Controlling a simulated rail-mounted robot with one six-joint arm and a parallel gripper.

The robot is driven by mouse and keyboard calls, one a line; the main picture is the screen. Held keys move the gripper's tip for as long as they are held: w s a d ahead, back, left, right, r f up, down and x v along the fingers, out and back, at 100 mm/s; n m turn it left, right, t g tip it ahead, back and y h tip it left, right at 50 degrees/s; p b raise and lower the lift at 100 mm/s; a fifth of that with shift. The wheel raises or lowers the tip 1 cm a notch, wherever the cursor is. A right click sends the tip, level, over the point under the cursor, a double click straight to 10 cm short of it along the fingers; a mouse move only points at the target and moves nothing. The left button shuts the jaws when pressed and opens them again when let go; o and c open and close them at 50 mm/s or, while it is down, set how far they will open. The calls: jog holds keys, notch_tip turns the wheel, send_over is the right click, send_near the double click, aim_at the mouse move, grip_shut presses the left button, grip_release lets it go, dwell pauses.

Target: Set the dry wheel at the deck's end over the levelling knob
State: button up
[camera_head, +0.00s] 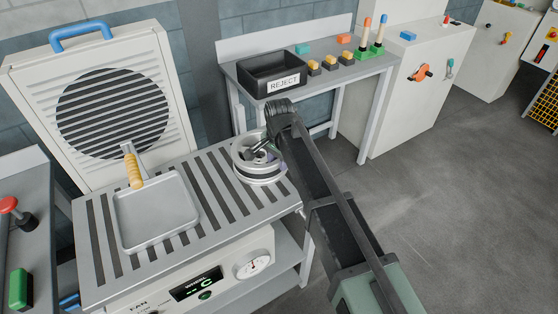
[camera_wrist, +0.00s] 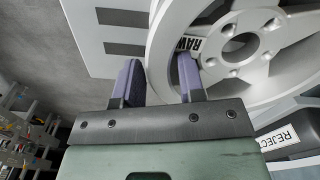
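The grey-silver spoked wheel (camera_head: 258,158) lies on the right end of the slatted deck (camera_head: 215,168). In the wrist view the wheel (camera_wrist: 235,50) fills the upper right, with a label reading "RAW" near its hub. My gripper (camera_wrist: 158,80) has its two purple-padded fingers apart, with the wheel's rim between them: one finger outside the rim, one inside. Whether both pads press on the rim is not clear. In the head view the fingertips are partly hidden at the wheel. I cannot make out the levelling knob. No water shows on the wheel.
A pan (camera_head: 155,210) with a wooden handle lies on the deck's left part. A louvred fan panel (camera_head: 115,105) stands behind. A black REJECT bin (camera_head: 271,76) sits on the back bench. A display (camera_head: 197,283) and dial gauge (camera_head: 253,266) are on the deck's front.

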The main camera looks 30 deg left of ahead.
jog(key=shift+o, duration=0.8)
notch_tip(320, 180, up, 12)
jog(key=p, duration=1.2)
jog(key=shift+r, duration=0.2)
jog(key=w+d, duration=0.3)
jog(key=d, duration=3.2)
jog(key=s+d+n, duration=0.1)
jog(key=s+d, duration=0.3)
jog(key=d, duration=0.4)
jog(key=s+d, duration=0.3)
jog(key=d, duration=0.5)
jog(key=shift+s+d+n, duration=0.2)
jog(key=shift+s+n, duration=0.2)
